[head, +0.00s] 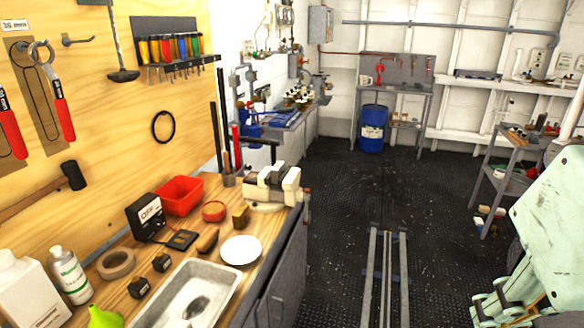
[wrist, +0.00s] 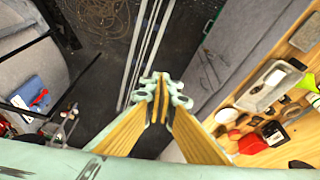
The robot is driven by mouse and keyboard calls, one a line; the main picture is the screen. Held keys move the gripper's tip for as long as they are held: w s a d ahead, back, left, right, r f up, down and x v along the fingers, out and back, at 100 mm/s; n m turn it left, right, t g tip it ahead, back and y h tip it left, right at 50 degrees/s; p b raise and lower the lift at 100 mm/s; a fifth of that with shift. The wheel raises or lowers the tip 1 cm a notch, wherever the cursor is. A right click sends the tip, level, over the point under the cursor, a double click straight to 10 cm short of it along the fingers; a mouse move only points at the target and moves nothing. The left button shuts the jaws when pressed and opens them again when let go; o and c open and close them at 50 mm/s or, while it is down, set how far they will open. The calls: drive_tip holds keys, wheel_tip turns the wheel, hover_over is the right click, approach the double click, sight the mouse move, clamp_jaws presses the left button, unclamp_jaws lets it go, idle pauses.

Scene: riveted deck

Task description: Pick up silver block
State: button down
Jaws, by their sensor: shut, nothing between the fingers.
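I cannot clearly make out a silver block in either view. In the head view a small brass-brown block (head: 241,217) stands on the wooden bench (head: 120,240) between a white disc and the vise. Two small black cubes, one of them here (head: 161,263), sit nearer the front.
A cream bench vise (head: 272,187) stands at the bench's far end. A red bin (head: 180,196), tape roll (head: 116,263), bottle (head: 69,275) and white disc (head: 241,250) crowd the bench. Floor rails (head: 388,270) run along the open deck. A shelf unit (head: 497,165) stands right.

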drive_tip(key=c, duration=1.4)
unclamp_jaws()
drive_tip(key=shift+w+r, duration=0.1)
drive_tip(key=shift+r, duration=0.05)
